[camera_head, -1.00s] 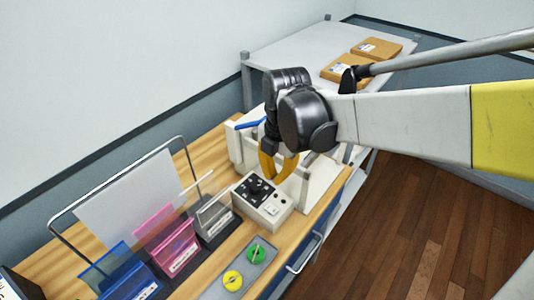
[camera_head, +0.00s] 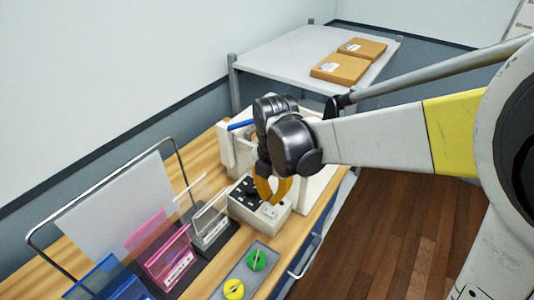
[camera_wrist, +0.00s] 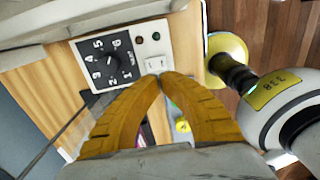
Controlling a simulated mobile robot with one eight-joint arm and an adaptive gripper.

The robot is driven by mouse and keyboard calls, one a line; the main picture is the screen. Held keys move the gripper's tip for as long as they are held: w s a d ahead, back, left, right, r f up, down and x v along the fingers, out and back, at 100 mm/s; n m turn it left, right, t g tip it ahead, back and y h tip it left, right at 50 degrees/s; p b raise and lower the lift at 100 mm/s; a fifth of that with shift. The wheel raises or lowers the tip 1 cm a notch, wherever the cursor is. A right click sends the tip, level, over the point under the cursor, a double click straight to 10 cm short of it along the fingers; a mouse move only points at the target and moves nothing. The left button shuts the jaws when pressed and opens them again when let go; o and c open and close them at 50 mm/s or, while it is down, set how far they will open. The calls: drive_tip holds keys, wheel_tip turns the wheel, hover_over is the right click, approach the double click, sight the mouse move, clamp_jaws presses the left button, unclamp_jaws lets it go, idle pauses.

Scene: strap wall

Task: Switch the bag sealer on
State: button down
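The bag sealer's cream control box (camera_head: 246,212) stands on the wooden bench; it also shows in the wrist view (camera_wrist: 118,33). A white rocker switch (camera_wrist: 155,63) is below the indicators; I cannot tell which side is pressed. My gripper (camera_head: 272,203) has yellow fingers pointing down over the switch end of the box. In the wrist view its fingertips (camera_wrist: 163,75) meet with nothing between them, just by the switch. I cannot tell whether they touch it.
The white sealer body (camera_head: 312,188) stands behind the box. Pink and blue holders (camera_head: 168,258) and a wire frame stand to the left. A grey tray with a green knob (camera_head: 256,260) and a yellow knob (camera_head: 233,289) lies in front. A shelf with brown parcels (camera_head: 340,68) is behind.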

sight(270, 214)
wheel_tip(270, 214, down, 6)
drive_tip(key=shift+r+b, duration=0.1)
drive_tip(key=shift+b, duration=0.85)
drive_tip(key=shift+f, duration=0.2)
drive_tip(key=shift+f+b, duration=0.35)
drive_tip(key=shift+f, duration=0.1)
drive_tip(key=shift+s+d+t+y, duration=0.15)
drive_tip(key=shift+t+y, duration=0.15)
drive_tip(key=shift+y, duration=0.2)
drive_tip(key=shift+r, duration=0.1)
drive_tip(key=shift+w+a+r, duration=0.2)
drive_tip(key=shift+w+a, duration=0.35)
drive_tip(key=shift+a, duration=0.15)
